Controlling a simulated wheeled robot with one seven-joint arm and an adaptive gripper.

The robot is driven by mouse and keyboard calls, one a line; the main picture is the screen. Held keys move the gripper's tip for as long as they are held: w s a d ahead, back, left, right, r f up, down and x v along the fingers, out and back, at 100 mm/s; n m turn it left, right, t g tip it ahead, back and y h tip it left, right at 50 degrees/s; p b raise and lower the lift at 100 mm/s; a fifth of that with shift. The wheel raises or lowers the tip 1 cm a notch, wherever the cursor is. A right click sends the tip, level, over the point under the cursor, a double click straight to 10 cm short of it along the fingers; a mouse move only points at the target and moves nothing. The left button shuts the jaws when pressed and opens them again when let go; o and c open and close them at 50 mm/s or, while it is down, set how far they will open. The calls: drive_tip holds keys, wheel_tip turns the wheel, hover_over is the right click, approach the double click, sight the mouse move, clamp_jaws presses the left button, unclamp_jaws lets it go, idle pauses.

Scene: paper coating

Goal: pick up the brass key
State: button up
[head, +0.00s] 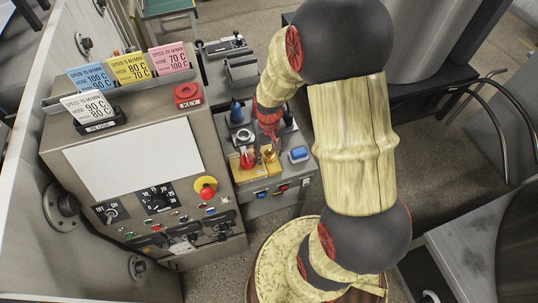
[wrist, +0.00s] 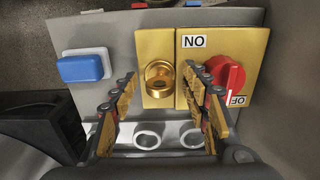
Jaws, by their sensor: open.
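A brass ring-shaped piece (wrist: 158,72) stands on a brass plate in the wrist view. It appears to be the brass key, seen nearly end-on with a dark middle. In the head view, the key (head: 268,154) is a small golden shape beside a red knob. My gripper (wrist: 160,82) is open. Its two fingers are on either side of the brass piece, with gaps visible between them and it. The right finger overlaps the plate near the red knob. I cannot tell how high the fingertips are above the plate.
A red rotary switch (wrist: 228,74) marked NO and OF is close right of the key. A blue button (wrist: 84,68) is to the left. In the head view, a large control console (head: 120,215) with card holders is on the left.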

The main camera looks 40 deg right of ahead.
drive_tip(key=c, duration=0.3)
drive_tip(key=c, duration=0.8)
clamp_jaws()
